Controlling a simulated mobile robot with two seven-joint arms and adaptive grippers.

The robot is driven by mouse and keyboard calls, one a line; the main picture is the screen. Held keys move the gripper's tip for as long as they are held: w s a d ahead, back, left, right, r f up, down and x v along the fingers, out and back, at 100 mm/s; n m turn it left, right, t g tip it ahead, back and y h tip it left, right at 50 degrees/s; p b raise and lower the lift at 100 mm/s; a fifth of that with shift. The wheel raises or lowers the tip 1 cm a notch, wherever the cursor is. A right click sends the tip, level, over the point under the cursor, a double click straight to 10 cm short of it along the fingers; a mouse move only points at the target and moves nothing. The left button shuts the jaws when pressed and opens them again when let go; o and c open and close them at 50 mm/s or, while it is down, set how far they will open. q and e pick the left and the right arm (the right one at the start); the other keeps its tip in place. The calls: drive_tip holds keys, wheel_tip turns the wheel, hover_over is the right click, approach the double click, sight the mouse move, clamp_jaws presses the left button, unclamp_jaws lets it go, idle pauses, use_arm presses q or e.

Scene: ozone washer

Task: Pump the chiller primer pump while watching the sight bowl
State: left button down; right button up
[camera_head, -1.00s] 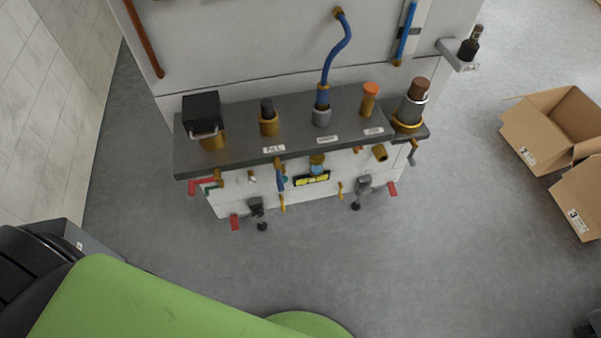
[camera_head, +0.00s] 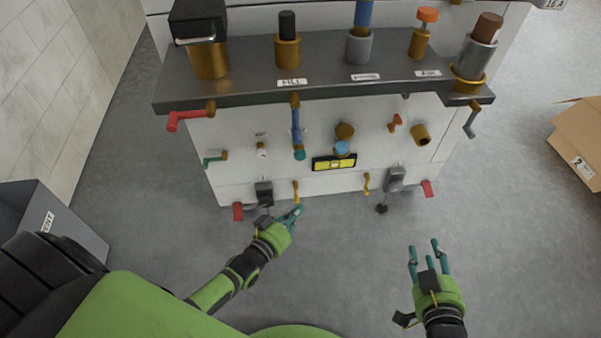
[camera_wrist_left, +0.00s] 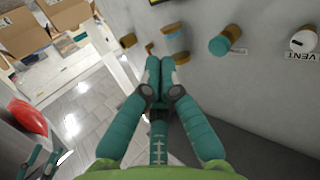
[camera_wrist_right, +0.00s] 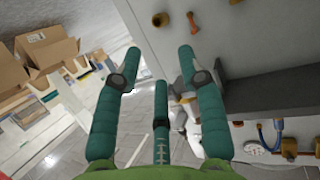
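What looks like the sight bowl, a brass fitting with a pale blue bowl (camera_head: 342,148), is on the white front panel; it also shows in the left wrist view (camera_wrist_left: 174,42). Which part is the primer pump I cannot tell for sure; an orange-capped brass plunger (camera_head: 424,32) stands on the dark shelf above. My left gripper (camera_head: 297,213) is below the panel's fittings with its fingers together; its tips (camera_wrist_left: 160,70) hold nothing visible. My right gripper (camera_head: 425,246) is open and empty, in front of the panel's right side; its fingers (camera_wrist_right: 188,65) are apart.
The shelf (camera_head: 130,103) edge overhangs the panel. A red-handled lever (camera_head: 185,119), a blue-handled valve (camera_head: 296,125), a brass cylinder (camera_head: 421,135) and a yellow level (camera_head: 334,163) crowd the front. A cardboard box (camera_head: 578,143) sits far right. Floor before the machine is clear.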

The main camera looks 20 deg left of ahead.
use_arm(q)
drive_tip(key=w+r+t+b, duration=0.1)
drive_tip(key=w+r+t+h+b, duration=0.1)
drive_tip(key=r+b, duration=0.1)
drive_tip(key=w+d+r+t+b, duration=0.1)
drive_tip(key=r, duration=0.1)
drive_tip(key=shift+h, duration=0.4)
use_arm(e)
wheel_tip(320, 180, up, 9)
drive_tip(key=s+t, duration=0.1)
drive_tip(key=t, duration=0.1)
drive_tip(key=shift+a+t+y, duration=0.15)
drive_tip(key=shift+t+y, duration=0.25)
drive_tip(key=shift+s, duration=0.1)
